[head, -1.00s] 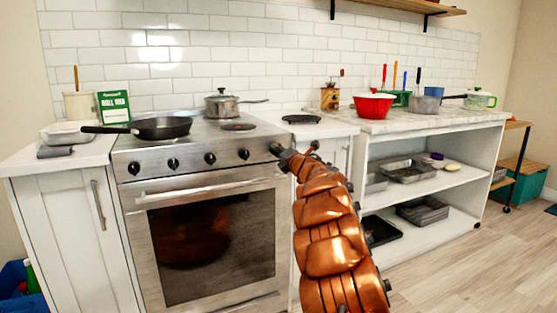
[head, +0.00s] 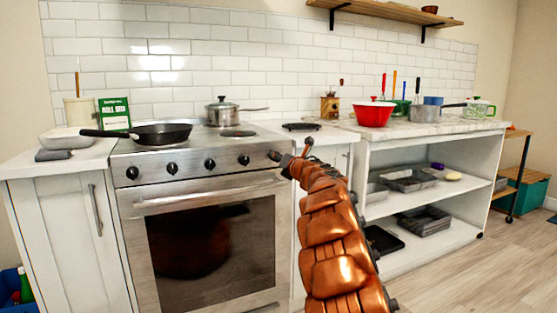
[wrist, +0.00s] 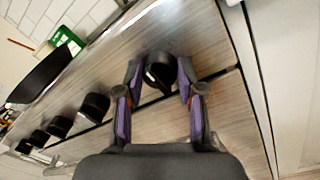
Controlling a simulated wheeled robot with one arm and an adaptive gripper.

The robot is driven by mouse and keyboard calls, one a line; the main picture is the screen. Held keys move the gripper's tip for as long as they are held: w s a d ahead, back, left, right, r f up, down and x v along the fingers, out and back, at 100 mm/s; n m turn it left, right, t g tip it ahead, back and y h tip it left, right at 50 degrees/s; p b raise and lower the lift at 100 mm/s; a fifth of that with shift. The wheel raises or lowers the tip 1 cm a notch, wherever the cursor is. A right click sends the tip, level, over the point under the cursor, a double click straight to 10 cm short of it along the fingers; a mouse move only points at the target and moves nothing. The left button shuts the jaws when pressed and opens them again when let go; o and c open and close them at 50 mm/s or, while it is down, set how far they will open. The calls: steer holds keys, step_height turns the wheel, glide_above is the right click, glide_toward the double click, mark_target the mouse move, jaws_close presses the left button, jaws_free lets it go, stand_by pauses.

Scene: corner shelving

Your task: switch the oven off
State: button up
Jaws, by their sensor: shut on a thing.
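The steel oven (head: 208,185) stands left of centre in the head view, its dark-windowed door closed. A row of black knobs (head: 210,164) runs along its front panel. In the wrist view my gripper (wrist: 160,78) has its two purple-sided fingers on either side of the rightmost knob (wrist: 157,62) and is shut on it. The front right burner (head: 238,133) looks dark. I cannot read the knob's setting.
A black frying pan (head: 162,133) sits on the left of the hob, its handle reaching left. A lidded pot (head: 222,112) stands at the back. A white shelf unit (head: 364,190) with a red colander (head: 374,114) on top is to the right. Floor is clear at lower right.

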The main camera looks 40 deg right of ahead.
steer(key=o, duration=1.1)
steer(key=shift+o, duration=0.2)
steer(key=v, duration=1.2)
steer(key=shift+f, duration=0.1)
